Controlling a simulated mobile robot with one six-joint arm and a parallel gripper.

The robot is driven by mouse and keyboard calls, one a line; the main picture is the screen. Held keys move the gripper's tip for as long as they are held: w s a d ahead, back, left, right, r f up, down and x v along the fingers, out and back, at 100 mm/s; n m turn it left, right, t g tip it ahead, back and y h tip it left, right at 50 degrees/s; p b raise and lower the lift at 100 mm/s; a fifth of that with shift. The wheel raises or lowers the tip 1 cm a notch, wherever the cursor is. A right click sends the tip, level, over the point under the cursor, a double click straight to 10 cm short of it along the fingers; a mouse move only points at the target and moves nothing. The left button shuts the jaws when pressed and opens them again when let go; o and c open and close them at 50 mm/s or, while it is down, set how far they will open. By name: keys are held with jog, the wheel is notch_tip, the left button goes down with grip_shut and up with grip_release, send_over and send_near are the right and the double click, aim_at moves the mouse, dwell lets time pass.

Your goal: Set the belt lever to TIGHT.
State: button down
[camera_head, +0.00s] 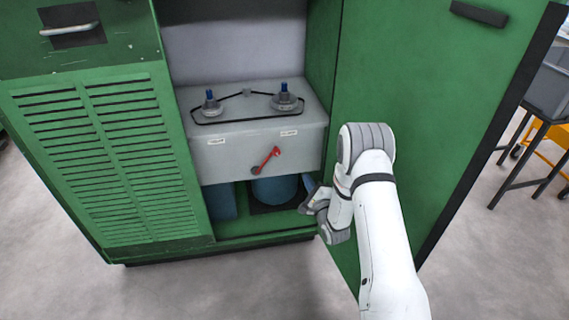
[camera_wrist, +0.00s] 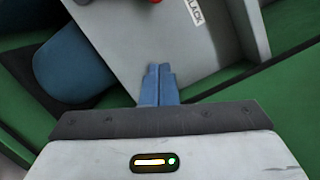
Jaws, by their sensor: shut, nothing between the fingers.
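The red belt lever (camera_head: 268,158) is on the front of the grey housing (camera_head: 225,162) inside the green cabinet. It tilts up and to the right from its dark pivot, towards the right label (camera_head: 289,133). Only small red bits show at the top edge of the wrist view. There a label (camera_wrist: 194,12) reads "SLACK", its first letter partly cut. The left label (camera_head: 216,141) is too small to read. My gripper (camera_wrist: 160,70) has its blue fingers together and empty. In the head view my gripper (camera_head: 309,184) is right of and below the lever, apart from it.
A belt (camera_head: 240,119) runs round two pulleys on top of the housing. A blue motor (camera_head: 275,190) sits below it; it also shows in the wrist view (camera_wrist: 72,70). The open green door (camera_head: 430,120) stands right, behind my arm. Space before the lever looks clear.

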jog(key=shift+a, duration=0.15)
jog(key=w+a+r+b, duration=0.2)
jog(key=w+a, duration=0.5)
jog(key=w, duration=0.1)
jog(key=shift+a+r+b, duration=0.3)
jog(key=shift+a+b, duration=0.1)
jog(key=shift+w+d, duration=0.1)
